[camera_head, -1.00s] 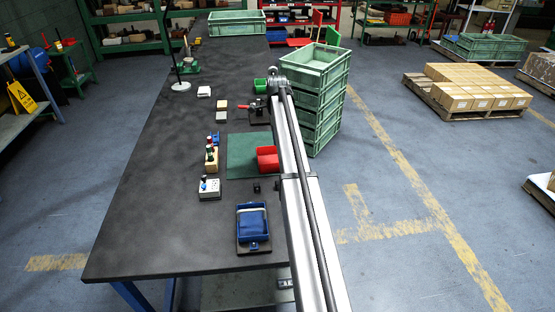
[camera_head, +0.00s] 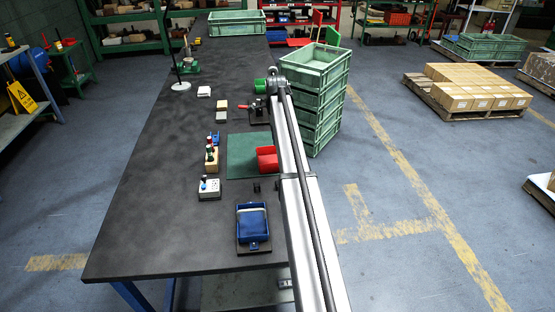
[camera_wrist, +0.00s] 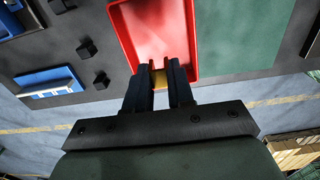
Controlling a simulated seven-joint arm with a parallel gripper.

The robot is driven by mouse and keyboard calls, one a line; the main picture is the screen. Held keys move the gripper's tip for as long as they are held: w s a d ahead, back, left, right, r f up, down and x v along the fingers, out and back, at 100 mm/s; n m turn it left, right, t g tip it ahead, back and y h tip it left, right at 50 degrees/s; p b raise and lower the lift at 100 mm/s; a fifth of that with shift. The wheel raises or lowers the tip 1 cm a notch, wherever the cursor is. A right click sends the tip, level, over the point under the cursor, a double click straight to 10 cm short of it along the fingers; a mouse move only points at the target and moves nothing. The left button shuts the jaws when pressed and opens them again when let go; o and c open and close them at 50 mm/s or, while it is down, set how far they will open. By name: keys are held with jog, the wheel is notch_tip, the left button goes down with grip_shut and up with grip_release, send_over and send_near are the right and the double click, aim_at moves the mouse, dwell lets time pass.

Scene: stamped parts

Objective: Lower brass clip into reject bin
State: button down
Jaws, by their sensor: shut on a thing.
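The red bin (camera_wrist: 156,22), which I take to be the reject bin, lies in front of my gripper in the wrist view and also shows in the head view (camera_head: 266,155) beside my arm. My gripper (camera_wrist: 160,80) is shut on the brass clip (camera_wrist: 159,78), a small yellowish piece largely hidden between the dark fingers. The fingertips and clip overlap the bin's near end in the wrist view. I cannot tell how high above the bin floor the clip is. In the head view my arm hides the gripper and clip.
A green mat (camera_head: 241,157) lies beside the bin. Small dark blocks (camera_wrist: 87,50) and a blue tray (camera_head: 252,238) are on the bin's near side in the head view. A green bin (camera_head: 260,86) and a red-handled clamp (camera_head: 257,108) stand farther along.

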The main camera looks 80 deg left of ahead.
jog(key=shift+f, duration=0.15)
jog(key=shift+f, duration=1.9)
jog(key=shift+f, duration=2.5)
dwell(1.3)
jog(key=c, duration=0.9)
grip_release()
notch_tip(320, 180, up, 14)
jog(key=shift+f, duration=0.1)
